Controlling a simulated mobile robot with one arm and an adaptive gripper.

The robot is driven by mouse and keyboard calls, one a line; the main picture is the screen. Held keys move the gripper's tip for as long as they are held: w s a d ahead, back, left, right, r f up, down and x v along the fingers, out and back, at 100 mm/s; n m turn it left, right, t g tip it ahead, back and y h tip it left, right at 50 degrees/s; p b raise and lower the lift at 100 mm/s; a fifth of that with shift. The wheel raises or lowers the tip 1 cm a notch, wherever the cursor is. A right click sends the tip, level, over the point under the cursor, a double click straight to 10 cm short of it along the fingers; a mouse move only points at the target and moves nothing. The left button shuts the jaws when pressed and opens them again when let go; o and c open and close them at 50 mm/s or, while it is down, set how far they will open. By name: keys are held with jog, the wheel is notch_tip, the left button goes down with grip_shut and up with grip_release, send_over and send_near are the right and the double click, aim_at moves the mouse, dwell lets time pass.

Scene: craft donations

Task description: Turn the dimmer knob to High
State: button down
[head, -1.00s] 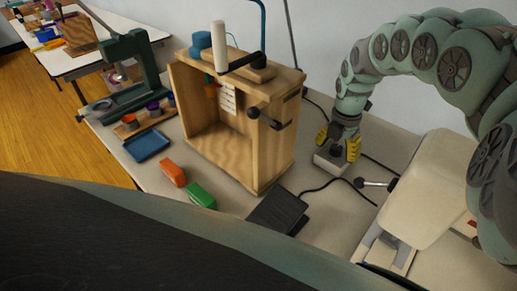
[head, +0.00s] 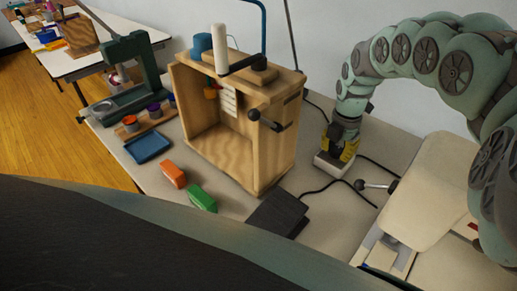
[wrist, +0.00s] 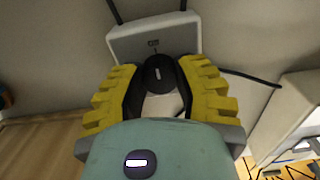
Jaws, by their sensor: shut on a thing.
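The dimmer is a small pale box (head: 332,166) with cords, standing on the bench right of the wooden cabinet in the head view. In the wrist view its box (wrist: 150,38) carries a small dark label, too small to read. The round dark knob (wrist: 158,72) has a short white mark, roughly upright in that view and toward the label. My gripper (wrist: 159,84) has its yellow-padded fingers on either side of the knob, shut on it. In the head view my gripper (head: 341,151) comes down from above and hides the knob.
The wooden cabinet (head: 270,150) with a dark clamp handle stands left of my gripper. A black foot pedal (head: 277,213) lies in front. A cream sewing machine (head: 432,190) stands to the right. Black cords cross the bench between them.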

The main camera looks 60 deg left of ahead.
jog(key=m, duration=0.4)
jog(key=shift+m, duration=0.3)
jog(key=m, duration=0.9)
jog(key=shift+p, duration=0.3)
jog(key=m, duration=0.4)
jog(key=shift+m, duration=0.3)
jog(key=m, duration=0.4)
jog(key=shift+p, duration=0.35)
jog(key=m, duration=0.5)
jog(key=m+p, duration=0.1)
jog(key=m, duration=0.3)
jog(key=shift+m, duration=2.1)
